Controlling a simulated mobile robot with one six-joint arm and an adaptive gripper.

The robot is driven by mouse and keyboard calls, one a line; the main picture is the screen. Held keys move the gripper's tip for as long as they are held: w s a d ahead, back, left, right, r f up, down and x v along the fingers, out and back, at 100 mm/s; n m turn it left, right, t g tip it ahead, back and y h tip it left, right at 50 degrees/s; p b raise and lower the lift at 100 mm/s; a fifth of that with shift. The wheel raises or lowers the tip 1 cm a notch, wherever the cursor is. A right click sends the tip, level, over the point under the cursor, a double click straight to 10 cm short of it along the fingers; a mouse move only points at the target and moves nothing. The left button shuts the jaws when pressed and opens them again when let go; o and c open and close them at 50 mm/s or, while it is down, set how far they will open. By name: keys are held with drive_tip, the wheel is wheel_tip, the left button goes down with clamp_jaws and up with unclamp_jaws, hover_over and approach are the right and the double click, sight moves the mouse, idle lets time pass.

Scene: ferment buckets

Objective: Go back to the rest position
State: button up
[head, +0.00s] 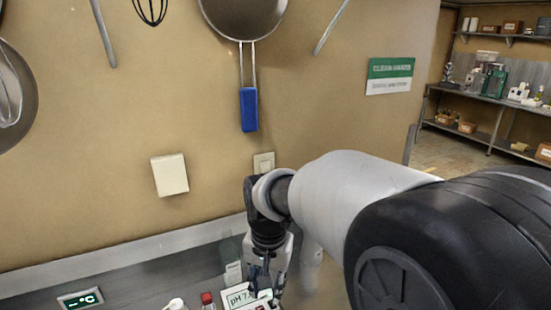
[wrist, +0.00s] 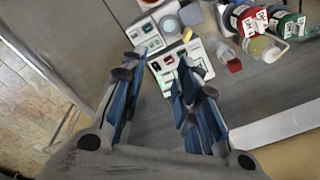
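My gripper (head: 266,262) hangs pointing down over the back of the counter in the head view, close to the wall. In the wrist view my gripper (wrist: 158,66) shows two blue-padded fingers with a clear gap between them, and nothing is held. A white pH meter (head: 240,298) lies on the counter just below and beside the gripper in the head view. A white panel device (wrist: 183,62) with coloured labels shows beyond the fingertips in the wrist view. The fingers hide part of it, and I cannot tell the height above it.
A red-capped bottle (head: 208,299) and a small temperature display (head: 80,299) stand on the counter. The wrist view shows a red-labelled jar (wrist: 243,20) and a green-labelled jar (wrist: 284,22). A pan with a blue handle (head: 248,108) hangs on the wall. Shelving (head: 490,100) stands far right.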

drive_tip(key=s+d+r+n+t, duration=0.1)
drive_tip(key=s+d+r+t, duration=0.1)
drive_tip(key=s+d+r, duration=0.6)
drive_tip(key=s+d+f+n+t+b, duration=0.1)
drive_tip(key=s+d+f+n, duration=0.1)
drive_tip(key=s+d, duration=0.6)
drive_tip(key=s, duration=0.5)
drive_tip(key=shift+f+t+b, duration=0.3)
drive_tip(key=shift+f+b, duration=0.1)
drive_tip(key=shift+s, duration=0.1)
